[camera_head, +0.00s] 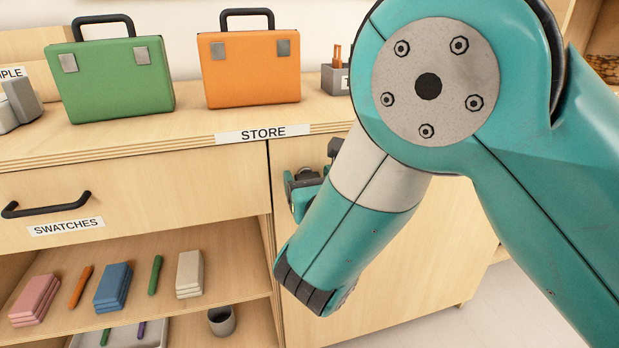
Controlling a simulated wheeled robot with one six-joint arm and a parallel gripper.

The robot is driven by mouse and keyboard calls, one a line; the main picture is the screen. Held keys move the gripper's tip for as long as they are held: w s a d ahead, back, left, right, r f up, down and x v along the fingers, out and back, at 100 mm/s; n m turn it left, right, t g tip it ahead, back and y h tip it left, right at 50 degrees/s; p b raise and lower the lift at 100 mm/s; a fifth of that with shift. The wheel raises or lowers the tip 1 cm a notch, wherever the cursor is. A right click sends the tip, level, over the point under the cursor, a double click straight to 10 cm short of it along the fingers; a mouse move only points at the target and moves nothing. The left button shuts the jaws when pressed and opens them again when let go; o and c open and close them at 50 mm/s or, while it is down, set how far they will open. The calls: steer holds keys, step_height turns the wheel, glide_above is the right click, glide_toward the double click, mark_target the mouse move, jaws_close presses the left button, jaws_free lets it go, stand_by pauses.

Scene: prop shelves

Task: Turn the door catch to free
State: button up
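The cabinet door (420,265) is a pale wood panel below the STORE label, right of the drawer, and it looks closed. My gripper (308,181) is close to the upper left part of the door and is largely hidden behind my teal arm. A small dark piece (335,147) shows just above it against the door; it may be the door catch, but I cannot tell for sure. The catch's position and any contact with my fingers are hidden. I cannot see whether the fingers are open or shut.
A green case (110,82) and an orange case (250,72) stand on the counter. The drawer handle (45,204) projects at the left. The open shelf below holds colored blocks, sticks and a grey cup (222,320). Clear floor shows at lower right.

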steer(key=c, duration=0.7)
steer(key=shift+m, duration=0.4)
steer(key=m+b, duration=0.2)
steer(key=m, duration=0.3)
steer(key=m+b, duration=0.3)
steer(key=m, duration=0.3)
steer(key=m+b, duration=0.2)
steer(key=m, duration=0.4)
steer(key=shift+d+f+b, duration=0.2)
steer(key=shift+f+b, duration=0.05)
steer(key=shift+b, duration=0.1)
